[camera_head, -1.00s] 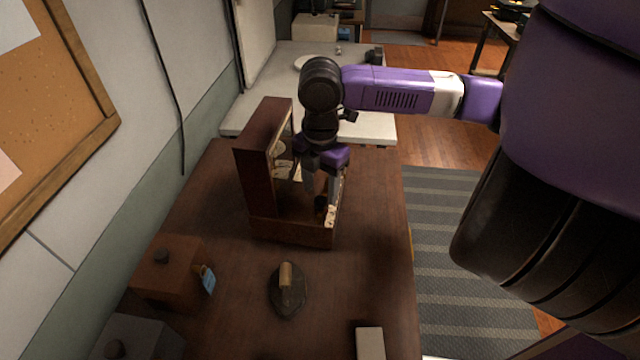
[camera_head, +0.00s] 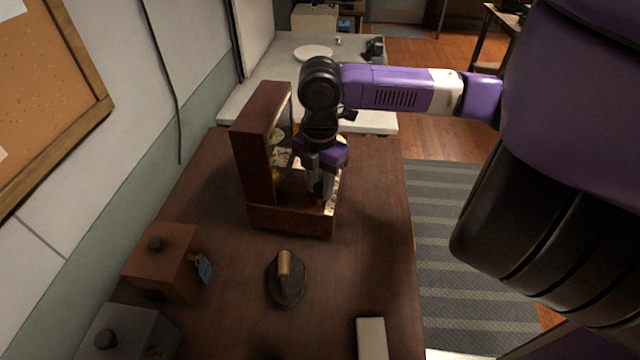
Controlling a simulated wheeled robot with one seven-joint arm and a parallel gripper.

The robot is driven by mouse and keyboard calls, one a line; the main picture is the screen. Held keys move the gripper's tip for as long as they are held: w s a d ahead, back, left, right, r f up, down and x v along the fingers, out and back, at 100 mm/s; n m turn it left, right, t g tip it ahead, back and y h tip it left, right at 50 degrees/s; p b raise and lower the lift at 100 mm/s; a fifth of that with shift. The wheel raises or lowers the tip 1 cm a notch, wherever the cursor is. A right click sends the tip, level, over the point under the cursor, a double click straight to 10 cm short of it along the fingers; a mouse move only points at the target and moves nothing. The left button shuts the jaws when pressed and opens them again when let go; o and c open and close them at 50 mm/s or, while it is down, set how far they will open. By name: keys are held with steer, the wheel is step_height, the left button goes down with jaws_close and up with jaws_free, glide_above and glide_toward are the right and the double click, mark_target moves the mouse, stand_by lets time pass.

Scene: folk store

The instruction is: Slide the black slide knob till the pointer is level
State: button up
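A brown wooden device (camera_head: 262,150) stands on the dark wooden table, with a tall upright case at its left and a low base (camera_head: 290,221) in front. Its pale face, inside the case, is seen edge-on, and I cannot make out the pointer or its angle. My gripper (camera_head: 322,196) points down into the right part of the base, beside the light strip at the right edge. The black slide knob cannot be made out; my fingers seem to cover it. The fingers look close together, but whether they touch the knob is unclear.
A dark iron with a tan handle (camera_head: 285,275) lies in front of the device. A brown box with a round knob (camera_head: 160,262) and a grey one (camera_head: 125,335) stand at the left. A pale block (camera_head: 371,338) is at the front edge. The table right of the device is bare.

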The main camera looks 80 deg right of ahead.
steer(key=shift+d, duration=0.1)
stand_by(0.3)
steer(key=shift+d, duration=1.35)
steer(key=o, duration=1)
steer(key=shift+r, duration=0.15)
step_height(320, 180, up, 7)
steer(key=p, duration=0.5)
